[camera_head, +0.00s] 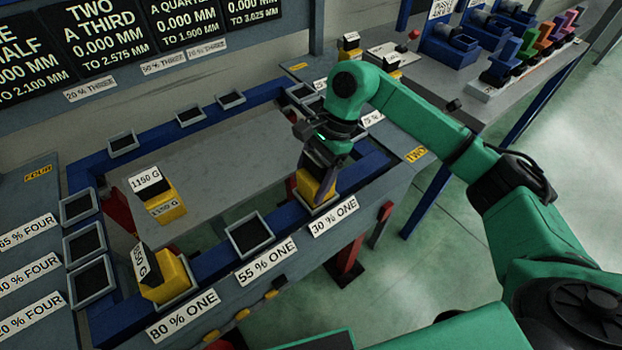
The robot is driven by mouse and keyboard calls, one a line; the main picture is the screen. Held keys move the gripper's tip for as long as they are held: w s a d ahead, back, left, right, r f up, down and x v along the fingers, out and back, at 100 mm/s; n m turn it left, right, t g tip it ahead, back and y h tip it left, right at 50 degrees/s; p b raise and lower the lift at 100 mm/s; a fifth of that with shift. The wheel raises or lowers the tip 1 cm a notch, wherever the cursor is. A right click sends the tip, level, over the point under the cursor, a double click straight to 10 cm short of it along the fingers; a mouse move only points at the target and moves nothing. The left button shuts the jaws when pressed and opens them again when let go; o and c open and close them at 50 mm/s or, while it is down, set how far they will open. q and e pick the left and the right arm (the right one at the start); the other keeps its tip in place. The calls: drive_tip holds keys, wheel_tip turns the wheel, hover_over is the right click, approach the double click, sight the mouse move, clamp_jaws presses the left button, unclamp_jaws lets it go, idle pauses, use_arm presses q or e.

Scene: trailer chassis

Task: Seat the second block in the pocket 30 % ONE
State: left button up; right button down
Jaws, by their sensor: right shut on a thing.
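My right gripper (322,168) points down and is shut on a yellow block (309,190). The block is at the pocket (331,203) above the label 30 % ONE (334,217). The gripper hides part of the block and most of the pocket, so I cannot tell whether the block rests fully on the pocket floor. Another yellow block (167,284), marked 850 G, sits in the pocket above the label 80 % ONE. A third yellow block (165,208), marked 1150 G, stands on the grey plate inside the frame. My left gripper is not in view.
The pocket at 55 % ONE (250,235) is empty. Empty pockets line the left side (84,243) and far side (190,115) of the blue frame. A grey bench (450,75) with coloured items stands at the back right. My green right arm crosses the right side.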

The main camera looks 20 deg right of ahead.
drive_tip(key=shift+f+b, duration=0.35)
drive_tip(key=shift+f, duration=0.05)
unclamp_jaws()
drive_tip(key=shift+r, duration=0.1)
drive_tip(key=b+v, duration=0.1)
drive_tip(key=v, duration=1.3)
drive_tip(key=shift+r, duration=0.25)
drive_tip(key=shift+d, duration=0.15)
